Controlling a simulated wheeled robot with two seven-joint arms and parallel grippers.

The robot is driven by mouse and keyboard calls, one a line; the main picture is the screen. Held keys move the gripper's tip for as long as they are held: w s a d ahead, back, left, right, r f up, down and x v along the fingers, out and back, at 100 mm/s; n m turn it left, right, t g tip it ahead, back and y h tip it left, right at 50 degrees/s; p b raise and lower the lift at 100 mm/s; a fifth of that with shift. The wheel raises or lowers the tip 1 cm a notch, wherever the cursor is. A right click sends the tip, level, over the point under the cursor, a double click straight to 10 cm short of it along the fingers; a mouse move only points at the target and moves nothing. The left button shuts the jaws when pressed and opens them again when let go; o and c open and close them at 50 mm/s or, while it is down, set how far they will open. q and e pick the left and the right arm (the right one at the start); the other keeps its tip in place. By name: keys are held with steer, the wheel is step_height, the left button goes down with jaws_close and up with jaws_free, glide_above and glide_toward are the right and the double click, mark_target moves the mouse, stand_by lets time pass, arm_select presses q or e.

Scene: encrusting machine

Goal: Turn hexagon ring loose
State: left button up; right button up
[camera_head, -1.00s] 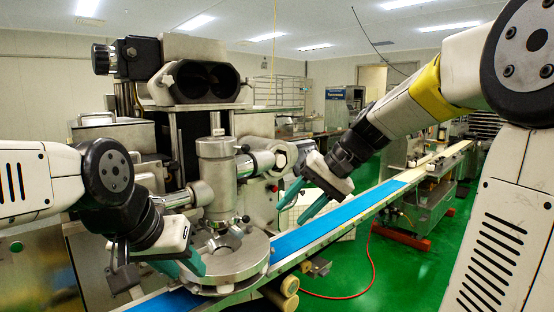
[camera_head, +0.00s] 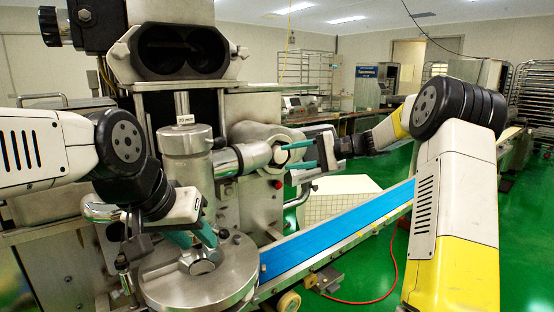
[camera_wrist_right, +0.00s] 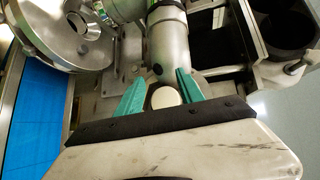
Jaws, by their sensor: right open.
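A steel horizontal pipe (camera_head: 252,155) joins the upright cylinder (camera_head: 187,170) of the machine. A wider collar (camera_head: 270,137) sits on it; I cannot tell its faces well enough to call it the hexagon ring. My right gripper (camera_head: 299,155) is open beside the pipe's right end, fingers pointing left. In the right wrist view its green fingers (camera_wrist_right: 160,93) stand apart either side of the pale round pipe end (camera_wrist_right: 166,97), with no clear grip. My left gripper (camera_head: 198,238) appears open, fingertips just above a shiny fitting (camera_head: 203,260) on the round steel disc (camera_head: 165,288).
A blue conveyor belt (camera_head: 330,222) runs from the disc towards the back right. A twin-opening hopper (camera_head: 180,52) stands above the pipe. A red hose (camera_head: 385,285) lies on the green floor. The floor right of the belt is mostly clear.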

steer(key=shift+x, duration=2.5)
jaws_close()
